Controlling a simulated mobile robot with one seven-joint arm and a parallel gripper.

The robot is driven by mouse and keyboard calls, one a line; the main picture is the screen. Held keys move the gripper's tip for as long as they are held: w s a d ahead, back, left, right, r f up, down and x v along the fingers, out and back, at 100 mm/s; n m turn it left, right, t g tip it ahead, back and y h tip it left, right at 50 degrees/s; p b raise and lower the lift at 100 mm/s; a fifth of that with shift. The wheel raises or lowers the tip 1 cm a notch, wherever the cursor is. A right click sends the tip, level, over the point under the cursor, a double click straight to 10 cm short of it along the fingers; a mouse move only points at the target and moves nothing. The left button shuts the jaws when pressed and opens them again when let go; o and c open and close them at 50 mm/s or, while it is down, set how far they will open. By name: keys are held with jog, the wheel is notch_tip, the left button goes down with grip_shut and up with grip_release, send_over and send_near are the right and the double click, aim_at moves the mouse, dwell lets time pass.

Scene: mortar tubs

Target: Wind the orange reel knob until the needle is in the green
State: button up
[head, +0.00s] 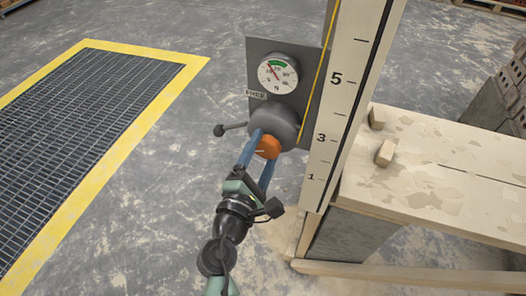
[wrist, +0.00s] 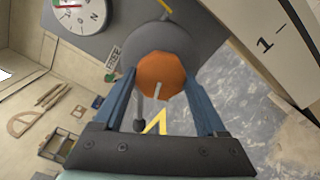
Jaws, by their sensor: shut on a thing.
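The orange reel knob (head: 268,147) sits on the front of a dark grey round reel (head: 272,124) on a grey plate. In the wrist view the knob (wrist: 162,72) is faceted and has a pale mark low on its face. My gripper (wrist: 160,80) is shut on the knob, with one blue finger on each side. The white dial gauge (head: 278,75) is above the reel. Its thin red needle points up and to the left, near the left end of the green arc (head: 277,64); I cannot tell exactly whether its tip is inside the green.
A black-tipped side lever (head: 220,130) sticks out left of the reel. A yellow line (head: 318,72) runs up beside a numbered white post (head: 345,90). A pale bench (head: 430,170) with small blocks stands right. A yellow-edged floor grate (head: 90,95) lies left; floor between is clear.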

jog(key=o, duration=1.3)
jog(key=v, duration=1.3)
